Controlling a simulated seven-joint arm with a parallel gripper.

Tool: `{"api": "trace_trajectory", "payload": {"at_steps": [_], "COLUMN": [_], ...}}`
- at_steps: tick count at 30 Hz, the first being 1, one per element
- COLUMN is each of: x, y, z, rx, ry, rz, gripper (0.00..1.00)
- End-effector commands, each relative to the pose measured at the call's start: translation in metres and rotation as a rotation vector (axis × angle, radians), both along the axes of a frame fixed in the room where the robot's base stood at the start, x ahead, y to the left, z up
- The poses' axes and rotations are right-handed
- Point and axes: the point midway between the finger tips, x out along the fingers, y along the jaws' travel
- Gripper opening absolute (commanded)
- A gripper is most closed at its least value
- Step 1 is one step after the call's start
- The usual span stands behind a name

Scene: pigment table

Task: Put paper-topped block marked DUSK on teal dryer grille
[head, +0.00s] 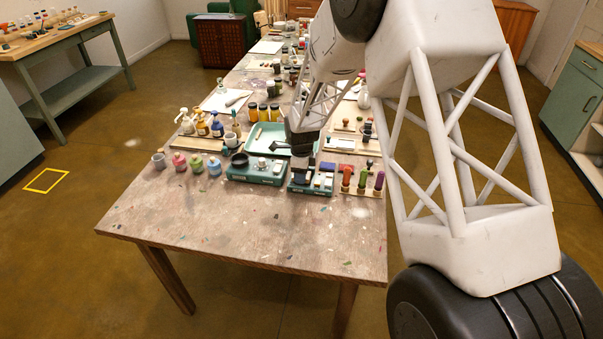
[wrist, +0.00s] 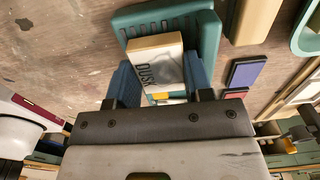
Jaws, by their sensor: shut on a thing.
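The paper-topped block (wrist: 160,58) is between the blue fingers of my gripper (wrist: 158,78) in the wrist view. Its pale top reads DUSK, turned sideways, and its side is tan. My gripper is shut on it. The teal dryer grille (wrist: 207,30), with a row of dark slots, lies just beyond and partly behind the block. I cannot tell whether the block touches it. In the head view my gripper (head: 303,152) hangs over the teal unit (head: 298,189) near the table's front; the block cannot be made out clearly there.
A blue pad (wrist: 246,70) and a red-edged pad (wrist: 235,93) lie right of the grille in the wrist view. In the head view, a teal scale-like box (head: 250,176) stands left, and a rack of colored handles (head: 362,190) stands right. The table's front (head: 240,225) is clear.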

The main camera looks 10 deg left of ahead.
Motion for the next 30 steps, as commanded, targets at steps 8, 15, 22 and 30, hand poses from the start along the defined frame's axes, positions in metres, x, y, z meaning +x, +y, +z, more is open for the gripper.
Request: {"api": "trace_trajectory", "payload": {"at_steps": [8, 15, 22, 30], "x": [0.0002, 0.0002, 0.0004, 0.0013], "y": [0.0001, 0.0001, 0.0001, 0.0], "z": [-0.0027, -0.0033, -0.0032, -0.0033], "rx": [0.0, 0.0, 0.0, 0.001], "ry": [0.0, 0.0, -0.001, -0.002], "rz": [0.0, 0.0, 0.0, 0.0], "gripper": [0.24, 0.24, 0.76, 0.64]}}
